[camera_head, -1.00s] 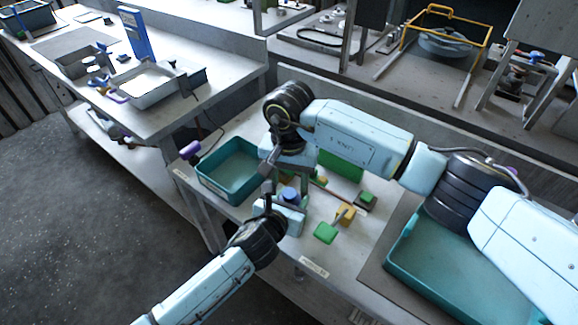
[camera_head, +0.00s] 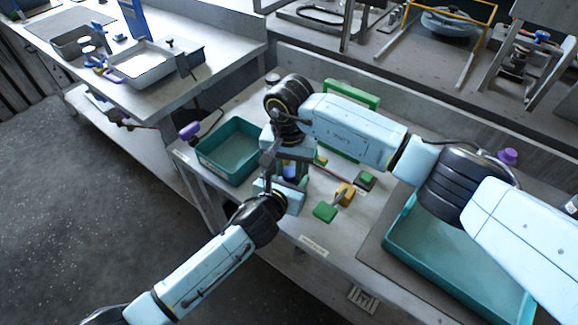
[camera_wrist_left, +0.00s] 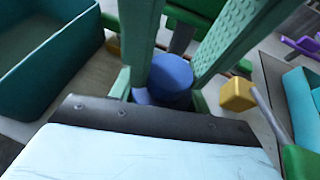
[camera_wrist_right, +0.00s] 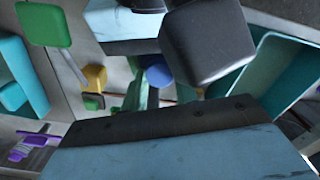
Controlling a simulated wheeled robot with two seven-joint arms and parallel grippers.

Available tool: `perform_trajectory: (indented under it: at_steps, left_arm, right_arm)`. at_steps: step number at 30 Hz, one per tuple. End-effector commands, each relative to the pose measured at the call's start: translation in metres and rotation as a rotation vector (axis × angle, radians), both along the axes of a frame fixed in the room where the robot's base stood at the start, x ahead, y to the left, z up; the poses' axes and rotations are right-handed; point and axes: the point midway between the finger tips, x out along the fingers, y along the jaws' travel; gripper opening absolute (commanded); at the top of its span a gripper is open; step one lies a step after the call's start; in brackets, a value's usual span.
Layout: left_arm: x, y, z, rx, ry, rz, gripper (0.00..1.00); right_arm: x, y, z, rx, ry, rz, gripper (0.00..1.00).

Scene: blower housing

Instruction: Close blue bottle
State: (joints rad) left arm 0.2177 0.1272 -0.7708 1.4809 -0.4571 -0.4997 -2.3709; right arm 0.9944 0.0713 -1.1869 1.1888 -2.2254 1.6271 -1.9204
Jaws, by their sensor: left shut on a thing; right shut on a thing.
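The blue bottle (camera_head: 291,171) stands upright on the workbench, mostly hidden by my grippers in the head view. In the left wrist view its round blue top (camera_wrist_left: 172,74) shows between green fingers, with darker blue below. My left gripper (camera_head: 285,186) comes in low from the front and is shut on the bottle. My right gripper (camera_head: 292,172) points down from above and is shut at the bottle's top, apparently on its blue cap. In the right wrist view a blue round part (camera_wrist_right: 159,73) shows beside the fingers. How the cap sits is hidden.
A teal bin (camera_head: 205,172) stands left of the grippers and a larger teal tray (camera_head: 455,288) lies right. A green frame (camera_head: 366,98) stands behind.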

Motion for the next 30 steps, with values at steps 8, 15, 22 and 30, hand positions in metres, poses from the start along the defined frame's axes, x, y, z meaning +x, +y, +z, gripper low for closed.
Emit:
perform_trajectory:
  at_steps: [8,15,22,30]
  left_arm:
    - [-0.0009,-0.0009,-0.0006,0.001,0.001,-0.002,0.00]
    - [-0.0010,-0.0012,-0.0005,0.000,0.001,-0.003,0.00]
    - [-0.0011,-0.0015,-0.0005,0.000,0.000,-0.003,0.00]
    - [-0.0012,-0.0017,-0.0003,-0.001,0.000,-0.004,0.00]
  right_arm:
    - [0.0008,0.0007,0.0010,0.001,-0.004,-0.270,0.02]
    - [0.0009,0.0005,0.0007,0.003,-0.002,-0.683,0.02]
    - [0.0009,0.0003,0.0005,0.003,-0.002,-0.845,0.02]
    - [0.0011,0.0003,0.0005,0.004,-0.003,-0.849,0.02]
